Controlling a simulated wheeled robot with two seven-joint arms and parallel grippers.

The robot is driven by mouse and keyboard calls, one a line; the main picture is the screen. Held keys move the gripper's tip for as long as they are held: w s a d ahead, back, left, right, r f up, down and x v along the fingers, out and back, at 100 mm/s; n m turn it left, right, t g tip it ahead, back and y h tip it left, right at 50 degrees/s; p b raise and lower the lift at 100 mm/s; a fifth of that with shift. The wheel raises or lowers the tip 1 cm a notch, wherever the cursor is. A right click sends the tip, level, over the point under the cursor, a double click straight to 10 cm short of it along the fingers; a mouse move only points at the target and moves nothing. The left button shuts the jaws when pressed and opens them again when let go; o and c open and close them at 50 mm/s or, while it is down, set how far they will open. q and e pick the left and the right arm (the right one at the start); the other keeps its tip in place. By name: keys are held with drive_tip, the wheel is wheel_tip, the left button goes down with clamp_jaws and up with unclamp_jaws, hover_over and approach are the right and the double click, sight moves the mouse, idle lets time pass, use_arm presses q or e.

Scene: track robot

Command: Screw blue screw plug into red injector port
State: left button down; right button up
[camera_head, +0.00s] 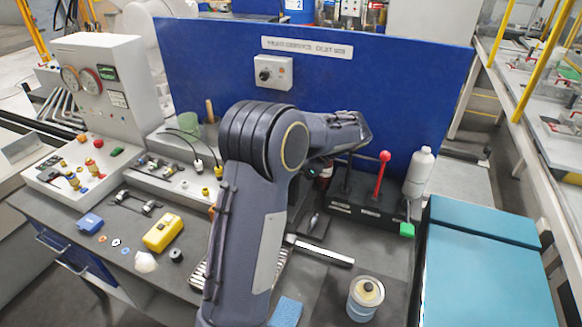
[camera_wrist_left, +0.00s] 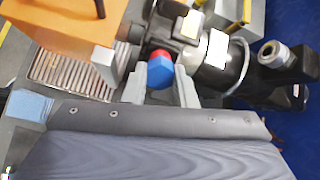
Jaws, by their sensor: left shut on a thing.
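In the left wrist view, my left gripper (camera_wrist_left: 160,88) is shut on the blue screw plug (camera_wrist_left: 158,77), with one pale finger on each side of it. The red injector port (camera_wrist_left: 161,56) shows directly behind the plug and appears to meet it. I cannot tell how far the plug sits in the port. The port is on a black cylindrical body (camera_wrist_left: 222,62) with white labels. In the head view my left arm rises from the bottom centre and bends right, and its gripper, the plug and the port are hidden. My right gripper is not in view.
An orange block (camera_wrist_left: 65,28) stands left of my gripper in the wrist view. In the head view, a red-knobbed lever (camera_head: 382,172) and a white bottle (camera_head: 418,172) stand right of my arm. A jar (camera_head: 365,300) is at front right. A blue panel (camera_head: 400,75) closes the back.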

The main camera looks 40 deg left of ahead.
use_arm(q)
drive_tip(key=m, duration=0.5)
drive_tip(key=shift+m, duration=0.3)
drive_tip(key=m, duration=0.3)
drive_tip(key=shift+m, duration=0.4)
drive_tip(key=c, duration=1)
unclamp_jaws()
drive_tip(key=shift+c, duration=0.2)
drive_tip(key=shift+c, duration=0.3)
drive_tip(key=shift+c, duration=0.9)
drive_tip(key=shift+n, duration=0.3)
